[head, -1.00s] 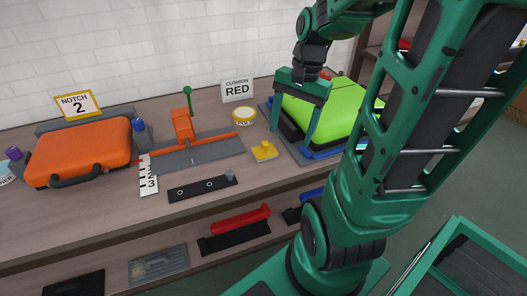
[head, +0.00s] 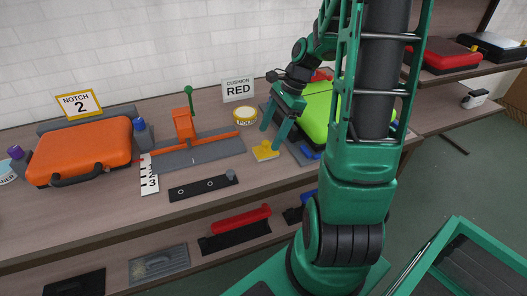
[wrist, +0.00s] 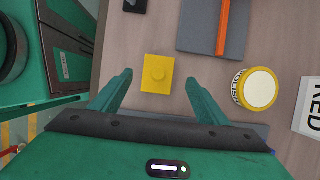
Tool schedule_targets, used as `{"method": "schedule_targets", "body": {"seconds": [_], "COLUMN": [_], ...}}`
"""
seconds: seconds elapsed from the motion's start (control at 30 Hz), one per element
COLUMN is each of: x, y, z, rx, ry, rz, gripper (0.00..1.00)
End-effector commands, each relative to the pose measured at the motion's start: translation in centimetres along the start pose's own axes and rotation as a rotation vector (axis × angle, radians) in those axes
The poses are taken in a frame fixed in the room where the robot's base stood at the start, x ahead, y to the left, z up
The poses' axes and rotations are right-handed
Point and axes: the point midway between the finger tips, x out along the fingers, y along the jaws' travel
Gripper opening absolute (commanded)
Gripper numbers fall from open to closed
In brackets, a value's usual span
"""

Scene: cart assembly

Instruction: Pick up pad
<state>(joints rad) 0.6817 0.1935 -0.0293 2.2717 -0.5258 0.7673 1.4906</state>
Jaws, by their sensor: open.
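My gripper (head: 273,136) is open and empty, above and close to the pad. In the wrist view both fingers of my gripper (wrist: 160,85) are spread on either side, with nothing between them.
A yellow round tin (head: 244,116) stands behind the pad. A grey fixture plate with an orange clamp (head: 185,125) is to the left. The green case (head: 318,105) on its mat is to the right. A "CUSHION RED" sign (head: 238,90) stands behind. Bare bench surrounds the pad's front.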

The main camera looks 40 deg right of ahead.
Motion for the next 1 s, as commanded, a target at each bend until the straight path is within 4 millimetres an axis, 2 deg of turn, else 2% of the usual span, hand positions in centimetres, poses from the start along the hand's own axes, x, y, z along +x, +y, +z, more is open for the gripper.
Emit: {"method": "schedule_targets", "body": {"seconds": [0.13, 0.4, 0.73, 0.77, 0.93, 1.0], "x": [1.0, 4.6, 5.3, 5.3, 5.3, 5.3], "y": [0.1, 0.2, 0.2, 0.2, 0.2, 0.2], "z": [0.0, 0.0, -0.1, 0.0, 0.0, 0.0], "rx": [0.001, 0.0, 0.0, -0.001, -0.001, -0.001], "ry": [0.0, -0.001, 0.001, 0.001, 0.001, 0.001], "rz": [0.001, 0.002, -0.001, -0.001, -0.001, -0.001], "gripper": [0.69, 0.69, 0.69, 0.66, 0.26, 0.24]}}
